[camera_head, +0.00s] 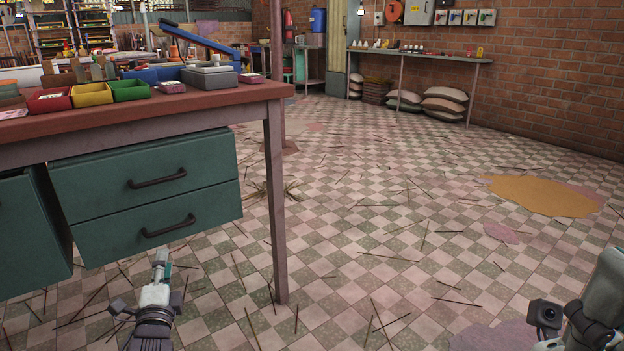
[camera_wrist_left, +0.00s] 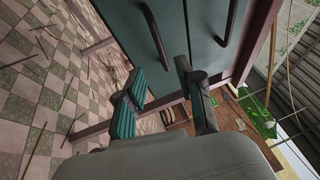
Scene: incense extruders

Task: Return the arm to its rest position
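My left gripper (camera_head: 161,262) shows at the lower left of the head view, in front of the lower teal drawer (camera_head: 160,221) of the workbench. In the left wrist view its fingers (camera_wrist_left: 165,100) stand apart with nothing visible between them. The drawer fronts (camera_wrist_left: 165,35) with their dark handles lie beyond the fingers there; I cannot tell the exact gap. Part of my right arm (camera_head: 603,285), with its wrist camera, shows at the lower right edge of the head view. The right fingertips cannot be made out.
The workbench (camera_head: 200,103) carries red, yellow and green bins and a blue-handled device (camera_head: 199,38). Its leg (camera_head: 276,205) stands right of the left gripper. Thin sticks litter the checkered floor (camera_head: 400,230), otherwise broadly open. A side table (camera_head: 420,56) and sacks (camera_head: 443,100) stand at the back wall.

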